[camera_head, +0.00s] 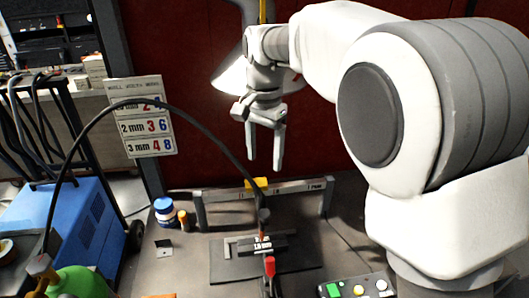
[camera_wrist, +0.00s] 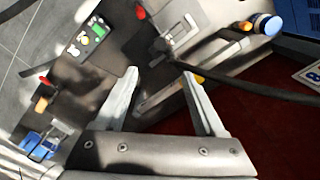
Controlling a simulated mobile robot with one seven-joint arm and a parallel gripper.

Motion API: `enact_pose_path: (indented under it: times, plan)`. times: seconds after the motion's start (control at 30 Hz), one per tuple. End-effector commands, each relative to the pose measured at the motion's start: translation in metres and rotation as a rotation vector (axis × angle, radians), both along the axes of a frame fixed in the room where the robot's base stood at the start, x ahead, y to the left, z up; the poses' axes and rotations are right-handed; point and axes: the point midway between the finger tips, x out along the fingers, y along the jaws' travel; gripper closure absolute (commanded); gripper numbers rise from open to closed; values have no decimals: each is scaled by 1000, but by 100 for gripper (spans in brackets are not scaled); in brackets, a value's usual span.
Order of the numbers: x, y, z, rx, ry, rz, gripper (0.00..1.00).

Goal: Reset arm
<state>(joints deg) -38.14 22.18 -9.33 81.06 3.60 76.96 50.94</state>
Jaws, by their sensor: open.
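My gripper (camera_head: 265,150) hangs from my arm above the back of the workbench, in front of a dark red wall. Its two fingers point down and stand apart, with nothing between them. The fingers also show spread in the wrist view (camera_wrist: 160,100). On the bench below, a dark plate (camera_head: 225,270) carries a small clamped piece (camera_head: 262,243) marked with a thickness label. The gripper is well above these things and touches none of them.
A grey frame (camera_head: 200,212) with a yellow block (camera_head: 257,184) stands behind the plate. A black cable arches across the left. A button box (camera_head: 358,288) sits at the front right. A blue-and-white jar (camera_head: 165,210) stands at the left, near a blue machine (camera_head: 75,225).

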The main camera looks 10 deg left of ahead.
Motion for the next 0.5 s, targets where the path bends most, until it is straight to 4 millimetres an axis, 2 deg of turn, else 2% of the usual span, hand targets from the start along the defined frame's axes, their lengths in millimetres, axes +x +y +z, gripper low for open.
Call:
enact_pose_path:
  times: [0.37, 0.5]
  plan:
    - [0, -2, 3, 1, 0, 0, 29]
    - [-4, -20, 13, 18, -17, 10, 29]
